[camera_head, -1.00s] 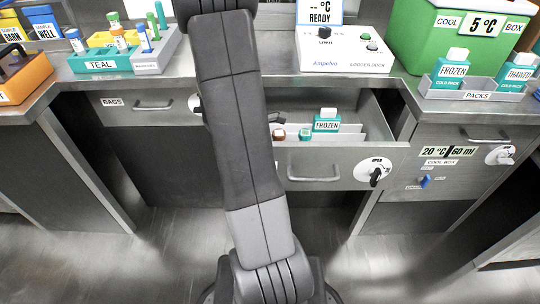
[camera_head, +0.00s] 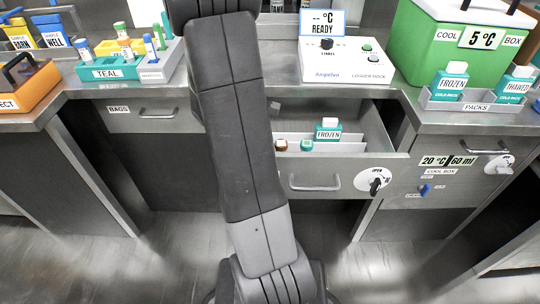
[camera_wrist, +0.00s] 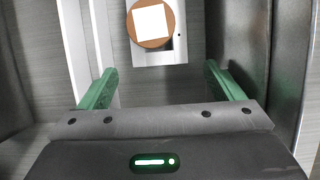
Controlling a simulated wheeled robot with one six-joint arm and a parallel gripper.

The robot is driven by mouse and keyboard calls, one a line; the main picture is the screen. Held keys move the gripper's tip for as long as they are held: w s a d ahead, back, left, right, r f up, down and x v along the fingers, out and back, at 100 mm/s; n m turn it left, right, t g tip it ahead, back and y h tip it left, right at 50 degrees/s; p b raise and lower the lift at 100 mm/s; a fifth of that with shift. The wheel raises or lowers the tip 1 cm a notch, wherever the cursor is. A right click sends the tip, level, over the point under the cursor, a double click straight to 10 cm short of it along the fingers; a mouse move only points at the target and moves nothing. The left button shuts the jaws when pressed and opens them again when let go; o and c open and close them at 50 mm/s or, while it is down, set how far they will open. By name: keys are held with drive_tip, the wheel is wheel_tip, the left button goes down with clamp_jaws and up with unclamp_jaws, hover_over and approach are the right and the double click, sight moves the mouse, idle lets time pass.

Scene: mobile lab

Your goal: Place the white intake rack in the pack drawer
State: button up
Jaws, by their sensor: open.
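The pack drawer (camera_head: 317,168) stands pulled out below the counter, with a pale divider and a teal FROZEN pack (camera_head: 328,130) inside. A brown-topped item (camera_head: 281,145) and a teal-topped item (camera_head: 306,146) show in front of the divider. A pale rack (camera_head: 151,74) with tubes stands on the counter beside the TEAL rack; its label is too small to read. My gripper (camera_wrist: 157,90) is open, with green fingers apart and nothing between the tips. Ahead of it lies a white block (camera_wrist: 173,53) with a round brown top bearing a white square.
The TEAL rack (camera_head: 113,71) and an orange carrier (camera_head: 27,92) are on the left counter. The logger dock (camera_head: 345,66), green cool box (camera_head: 450,45) and PACKS tray (camera_head: 475,106) stand at right. Drawer walls flank my gripper closely in the wrist view.

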drive_tip(key=p+v, duration=0.1)
drive_tip(key=v, duration=0.4)
drive_tip(key=shift+c, duration=0.5)
idle(0.8)
